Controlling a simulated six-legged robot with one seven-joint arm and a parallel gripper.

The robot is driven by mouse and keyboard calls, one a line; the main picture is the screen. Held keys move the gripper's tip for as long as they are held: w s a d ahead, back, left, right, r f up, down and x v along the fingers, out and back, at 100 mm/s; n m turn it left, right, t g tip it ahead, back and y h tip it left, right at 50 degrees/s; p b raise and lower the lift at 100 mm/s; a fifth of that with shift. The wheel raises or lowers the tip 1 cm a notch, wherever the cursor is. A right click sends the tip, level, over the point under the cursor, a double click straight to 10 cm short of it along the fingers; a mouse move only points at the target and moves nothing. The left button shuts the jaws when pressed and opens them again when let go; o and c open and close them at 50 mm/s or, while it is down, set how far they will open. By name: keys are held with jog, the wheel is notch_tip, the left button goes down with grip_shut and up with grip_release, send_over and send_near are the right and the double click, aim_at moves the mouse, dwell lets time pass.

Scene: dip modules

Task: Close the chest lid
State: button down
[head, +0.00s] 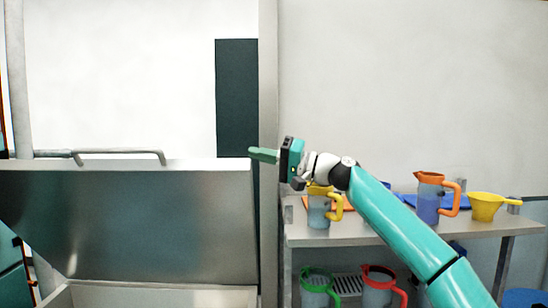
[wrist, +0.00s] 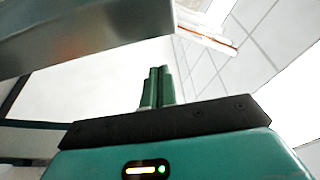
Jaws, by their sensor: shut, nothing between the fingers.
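The chest (head: 150,297) stands at the lower left of the head view, mostly cut off by the bottom edge. Its metal lid (head: 130,215) is raised and tilted open, with a bar handle (head: 120,153) along its top edge. My gripper (head: 252,154) is shut and empty, just right of the lid's upper right corner and pointing left. I cannot tell whether it touches the lid. In the wrist view my green fingers (wrist: 158,88) are together, and a grey metal panel (wrist: 85,35), apparently the lid, crosses the upper left.
To the right a table (head: 400,231) holds a yellow-handled pitcher (head: 318,208), an orange-topped pitcher (head: 428,200) and a yellow scoop (head: 487,206). Green-rimmed (head: 315,290) and red-rimmed pitchers (head: 378,288) sit on its lower shelf. A vertical post (head: 268,80) stands behind my gripper.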

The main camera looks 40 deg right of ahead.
jog(key=shift+s+a+f, duration=0.35)
jog(key=shift+s+f, duration=0.2)
jog(key=shift+s+a+f, duration=0.35)
jog(key=shift+s+f, duration=0.15)
jog(key=shift+s, duration=0.05)
jog(key=shift+s+f, duration=0.1)
